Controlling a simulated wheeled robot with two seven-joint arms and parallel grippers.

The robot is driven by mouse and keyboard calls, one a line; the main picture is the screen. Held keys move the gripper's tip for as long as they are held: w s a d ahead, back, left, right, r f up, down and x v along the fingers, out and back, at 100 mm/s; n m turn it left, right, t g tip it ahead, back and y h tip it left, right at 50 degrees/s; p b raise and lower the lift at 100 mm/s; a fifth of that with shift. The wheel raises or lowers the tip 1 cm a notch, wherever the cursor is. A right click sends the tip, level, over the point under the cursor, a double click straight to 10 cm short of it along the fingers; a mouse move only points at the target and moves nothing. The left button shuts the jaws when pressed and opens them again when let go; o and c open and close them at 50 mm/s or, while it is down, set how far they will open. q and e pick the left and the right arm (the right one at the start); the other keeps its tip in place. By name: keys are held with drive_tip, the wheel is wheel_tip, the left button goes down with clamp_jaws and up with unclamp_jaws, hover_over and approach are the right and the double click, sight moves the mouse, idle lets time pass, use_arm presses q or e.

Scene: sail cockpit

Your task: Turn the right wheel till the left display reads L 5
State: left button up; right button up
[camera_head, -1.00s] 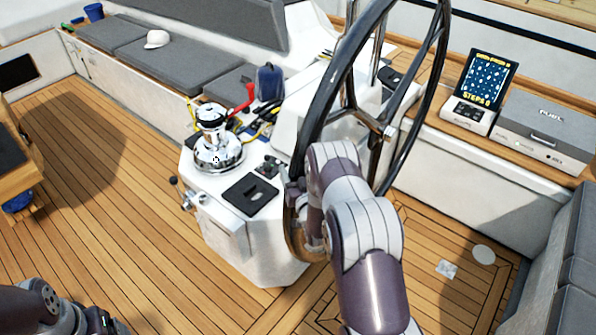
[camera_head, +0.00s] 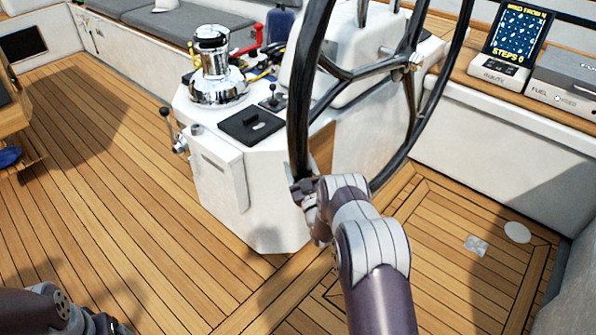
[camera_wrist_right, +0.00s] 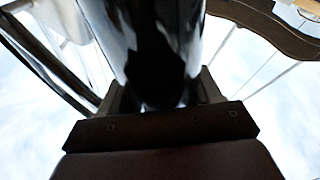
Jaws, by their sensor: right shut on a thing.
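The right wheel (camera_head: 298,120) is a large dark steering wheel with a metal hub and spokes, standing beside the white pedestal. My right gripper (camera_head: 306,189) is shut on the lower left of its rim. In the right wrist view the dark, shiny rim (camera_wrist_right: 155,50) lies between the fingers (camera_wrist_right: 160,92). A screen (camera_head: 517,30) at the upper right shows a blue grid of symbols and reads "STEPS 0". No display reading L with a number is visible. My left arm enters at the bottom left; its gripper (camera_head: 106,324) is cut off by the frame edge.
The white pedestal (camera_head: 232,185) carries a chrome winch (camera_head: 215,68), a black panel (camera_head: 250,125) and levers (camera_head: 173,130). A grey box marked FUEL (camera_head: 570,80) stands right of the screen. The teak floor (camera_head: 120,190) is mostly clear.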

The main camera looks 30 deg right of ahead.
use_arm(q)
wheel_tip(320, 180, down, 5)
drive_tip(key=b, duration=0.3)
drive_tip(key=shift+f+b, duration=0.2)
drive_tip(key=shift+b, duration=0.15)
use_arm(e)
drive_tip(key=shift+n+t+y, duration=0.3)
drive_tip(key=shift+n, duration=0.4)
drive_tip(key=f, duration=0.3)
drive_tip(key=d+f, duration=0.1)
drive_tip(key=f, duration=0.1)
drive_tip(key=shift+w, duration=0.25)
drive_tip(key=shift+a, duration=0.1)
drive_tip(key=o, duration=1.3)
drive_tip(key=shift+r, duration=0.1)
use_arm(q)
drive_tip(key=shift+a, duration=0.1)
use_arm(e)
drive_tip(key=shift+o, duration=0.2)
drive_tip(key=shift+r, duration=0.1)
use_arm(q)
drive_tip(key=shift+r+p, duration=0.6)
use_arm(e)
drive_tip(key=v, duration=1.2)
drive_tip(key=shift+s, duration=0.35)
drive_tip(key=shift+f, duration=0.2)
